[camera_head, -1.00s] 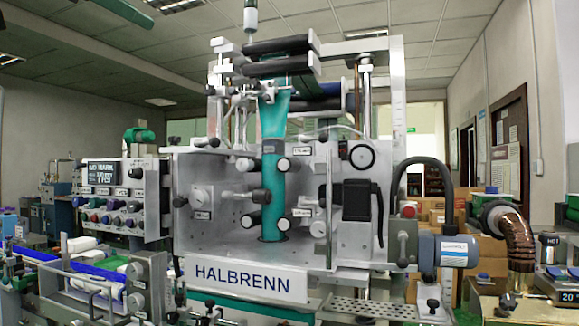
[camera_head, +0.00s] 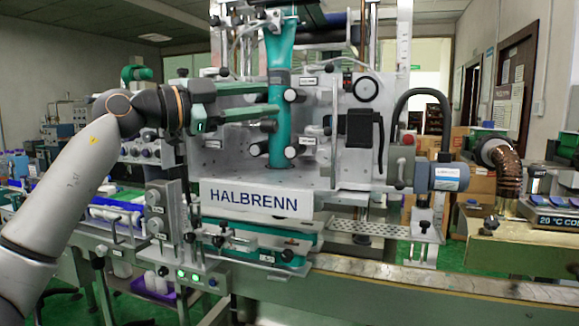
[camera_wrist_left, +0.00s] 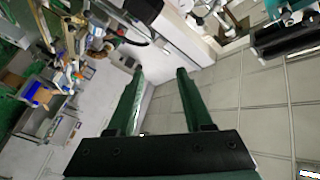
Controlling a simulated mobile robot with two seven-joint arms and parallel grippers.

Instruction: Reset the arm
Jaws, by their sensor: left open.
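My left arm (camera_head: 62,195) comes in from the left in the head view, with its dark wrist raised. My left gripper (camera_head: 268,98) points right, in front of the HALBRENN machine (camera_head: 345,190) and its teal vertical sleeve (camera_head: 279,75). Its two green fingers are apart with nothing between them. I cannot tell whether the tips touch the machine. In the left wrist view the open gripper (camera_wrist_left: 160,73) shows empty. Its fingers stand before a pale wall or ceiling with panel lines. My right gripper is in neither view.
A conveyor (camera_head: 105,212) with white bottles runs at the left, below my arm. A control post (camera_head: 160,210) stands beside it. The long front rail (camera_head: 450,278) is bare.

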